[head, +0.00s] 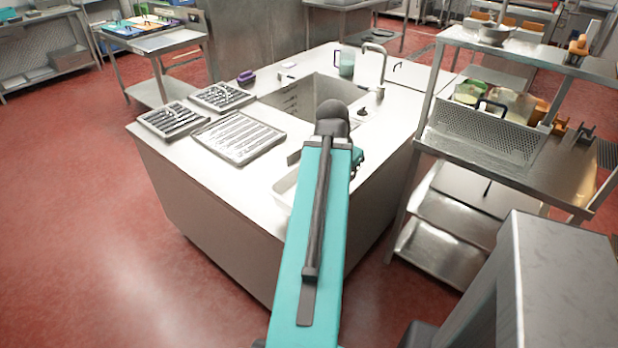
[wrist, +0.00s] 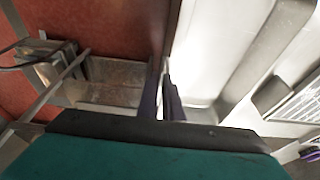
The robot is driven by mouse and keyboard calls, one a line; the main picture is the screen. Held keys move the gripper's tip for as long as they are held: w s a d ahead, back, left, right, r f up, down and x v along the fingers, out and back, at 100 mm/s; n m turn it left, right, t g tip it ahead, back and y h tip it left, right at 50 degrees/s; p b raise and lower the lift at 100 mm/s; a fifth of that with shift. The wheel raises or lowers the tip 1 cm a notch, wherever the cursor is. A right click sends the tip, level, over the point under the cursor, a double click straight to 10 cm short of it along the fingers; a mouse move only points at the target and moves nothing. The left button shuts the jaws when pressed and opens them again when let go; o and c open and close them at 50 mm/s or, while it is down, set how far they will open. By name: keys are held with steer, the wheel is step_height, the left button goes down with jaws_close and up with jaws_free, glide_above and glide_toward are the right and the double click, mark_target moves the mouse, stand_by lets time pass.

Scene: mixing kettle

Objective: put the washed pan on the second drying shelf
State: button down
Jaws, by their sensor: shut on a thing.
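A pale, shallow rectangular pan (head: 284,188) shows beside my teal arm at the near edge of the sink counter, partly hidden by the arm. In the wrist view its pale inside and grey wall (wrist: 235,85) fill the right of centre. My gripper (wrist: 165,90) is shut on the pan's near-side rim, fingers close together; the arm hides it in the head view. I cannot tell whether the pan rests on the counter or is just above it. The steel drying shelves (head: 462,150) stand to the right, with several levels.
The counter's sink (head: 310,100) and faucet lie behind the arm. Grey slotted racks (head: 240,137) sit at left. The middle shelf holds a perforated panel (head: 480,135), containers and orange items; the lower shelves (head: 455,215) look mostly bare. A grey block (head: 560,280) stands near right.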

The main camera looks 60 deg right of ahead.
steer(key=shift+w+d, duration=0.1)
steer(key=shift+d, duration=0.05)
steer(key=shift+w+d+f+p, duration=0.25)
steer(key=shift+w+d+p, duration=0.55)
steer(key=shift+d, duration=1.45)
steer(key=shift+w+d+f+p, duration=0.3)
steer(key=shift+w+d, duration=0.8)
steer(key=shift+d, duration=1.2)
steer(key=shift+w+d+f+p, duration=0.15)
steer(key=shift+w+d+p, duration=0.65)
steer(key=shift+d, duration=1.45)
steer(key=shift+w+d, duration=0.1)
steer(key=shift+w, duration=0.1)
steer(key=shift+w+d, duration=0.1)
steer(key=shift+d, duration=0.1)
steer(key=shift+f+p, duration=0.65)
steer(key=shift+f, duration=1.25)
steer(key=c, duration=2.3)
jaws_free()
steer(key=o, duration=0.4)
steer(key=shift+r, duration=0.25)
